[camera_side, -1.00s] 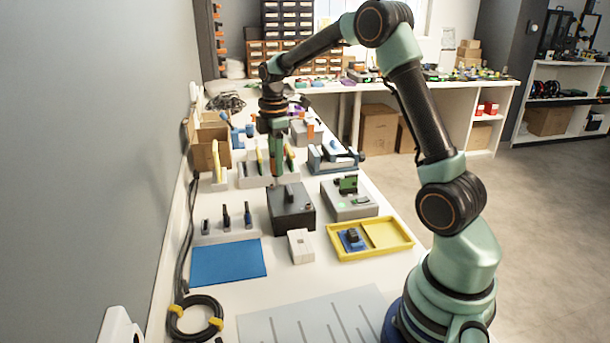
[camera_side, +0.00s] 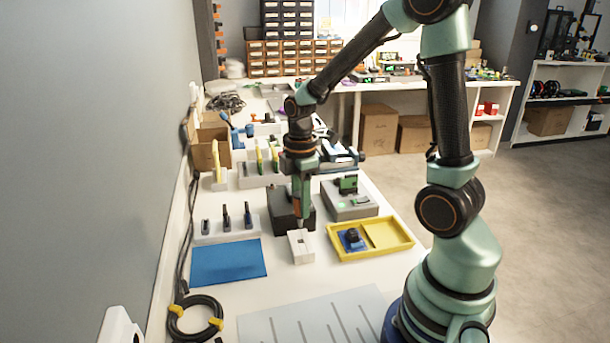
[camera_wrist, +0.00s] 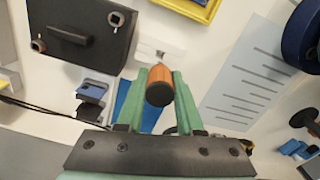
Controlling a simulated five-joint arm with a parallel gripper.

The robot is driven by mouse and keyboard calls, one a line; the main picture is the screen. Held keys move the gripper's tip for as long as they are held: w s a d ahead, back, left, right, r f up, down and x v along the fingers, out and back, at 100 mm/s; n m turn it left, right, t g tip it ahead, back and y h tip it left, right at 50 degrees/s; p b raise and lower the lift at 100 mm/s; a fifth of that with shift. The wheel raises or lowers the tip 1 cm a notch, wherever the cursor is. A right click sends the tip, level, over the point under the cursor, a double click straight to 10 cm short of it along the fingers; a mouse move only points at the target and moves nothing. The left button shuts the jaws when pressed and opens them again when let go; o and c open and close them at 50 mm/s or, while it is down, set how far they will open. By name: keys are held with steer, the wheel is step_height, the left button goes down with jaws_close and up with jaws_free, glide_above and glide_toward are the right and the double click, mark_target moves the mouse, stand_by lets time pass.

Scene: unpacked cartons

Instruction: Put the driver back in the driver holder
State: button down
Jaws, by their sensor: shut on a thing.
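The driver has an orange handle with a dark end cap (camera_wrist: 160,92). My gripper (camera_wrist: 159,76) is shut on that handle, with a green finger on each side. In the side view my gripper (camera_side: 303,190) points down and the driver (camera_side: 297,208) hangs roughly upright below it. The driver holder is a small white block (camera_side: 301,252) with a dark opening in its top. The driver's lower end shows at the holder's back edge; I cannot tell whether it touches. In the wrist view the holder (camera_wrist: 150,48) lies just beyond the handle, which hides the driver's tip.
A dark box with a handle (camera_side: 282,212) stands right behind the holder. A yellow tray (camera_side: 345,254) lies to the right and a grey device (camera_side: 348,206) behind it. A blue mat (camera_side: 228,262) lies to the left. The table in front is clear up to a lined sheet (camera_side: 310,320).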

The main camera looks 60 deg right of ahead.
mark_target(301, 221)
steer(key=shift+f, duration=1.5)
steer(key=shift+f, duration=0.8)
steer(key=shift+f, duration=0.35)
steer(key=shift+f, duration=0.7)
steer(key=shift+c, duration=2.4)
jaws_free()
step_height(301, 221, up, 12)
steer(key=shift+r, duration=0.1)
steer(key=shift+a, duration=0.1)
